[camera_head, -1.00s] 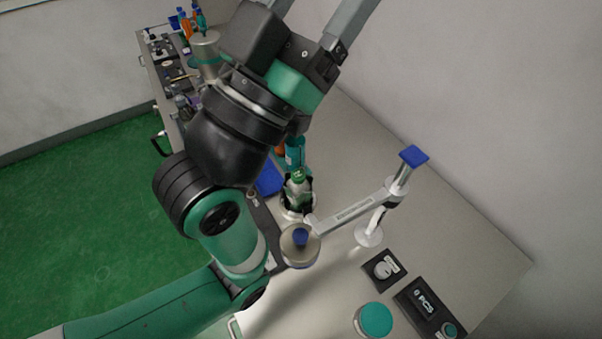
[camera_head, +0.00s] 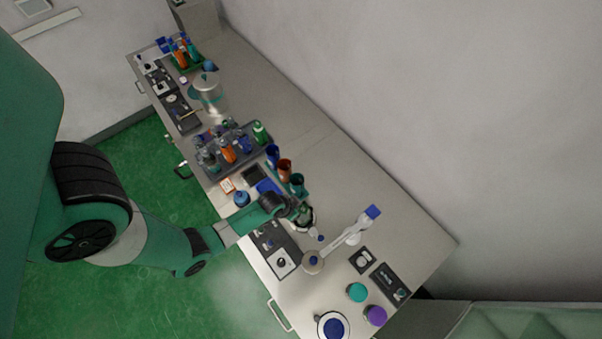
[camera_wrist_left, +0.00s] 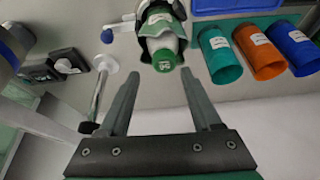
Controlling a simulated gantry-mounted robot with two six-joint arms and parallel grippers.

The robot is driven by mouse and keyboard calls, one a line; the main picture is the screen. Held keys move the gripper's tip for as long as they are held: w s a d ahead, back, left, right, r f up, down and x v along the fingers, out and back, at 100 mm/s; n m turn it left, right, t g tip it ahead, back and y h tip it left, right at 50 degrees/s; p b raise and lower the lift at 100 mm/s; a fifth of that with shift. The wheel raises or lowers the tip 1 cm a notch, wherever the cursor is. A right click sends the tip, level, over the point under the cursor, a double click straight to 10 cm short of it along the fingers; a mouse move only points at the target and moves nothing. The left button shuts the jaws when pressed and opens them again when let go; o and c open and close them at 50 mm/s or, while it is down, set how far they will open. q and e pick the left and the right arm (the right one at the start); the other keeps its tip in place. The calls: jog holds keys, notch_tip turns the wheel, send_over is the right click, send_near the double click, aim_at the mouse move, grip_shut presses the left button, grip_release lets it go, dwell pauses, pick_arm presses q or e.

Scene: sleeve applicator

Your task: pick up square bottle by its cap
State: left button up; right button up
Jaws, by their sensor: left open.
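The square bottle (camera_wrist_left: 160,43) is white with a green cap (camera_wrist_left: 165,63) and sits in a dark clamp-like holder (camera_wrist_left: 150,20) in the left wrist view. The cap points towards my left gripper (camera_wrist_left: 158,73). The gripper is open, with one finger on each side of the cap and clear space between; I see no contact. In the head view the left gripper (camera_head: 291,205) is right at the holder (camera_head: 304,222) and partly covers the bottle. My right gripper is not in view.
Blue (camera_head: 272,152), orange (camera_head: 285,168) and teal (camera_head: 297,182) cups stand beside the holder. A rack of bottles (camera_head: 232,147) stands farther back.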

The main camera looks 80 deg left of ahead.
aim_at(302, 210)
pick_arm(q)
jog(key=shift+w+a+f+p, duration=0.15)
jog(key=shift+a+f+p, duration=0.2)
jog(key=shift+f, duration=0.25)
jog(key=b+x, duration=0.4)
jog(key=b, duration=0.1)
jog(key=shift+a+f, duration=0.1)
jog(key=shift+f, duration=0.3)
jog(key=shift+w+a+f+b, duration=0.1)
jog(key=shift+w+f+b, duration=0.35)
jog(key=shift+b, duration=0.3)
jog(key=shift+s, duration=0.1)
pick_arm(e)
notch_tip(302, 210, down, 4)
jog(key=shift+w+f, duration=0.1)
pick_arm(q)
jog(key=c, duration=0.9)
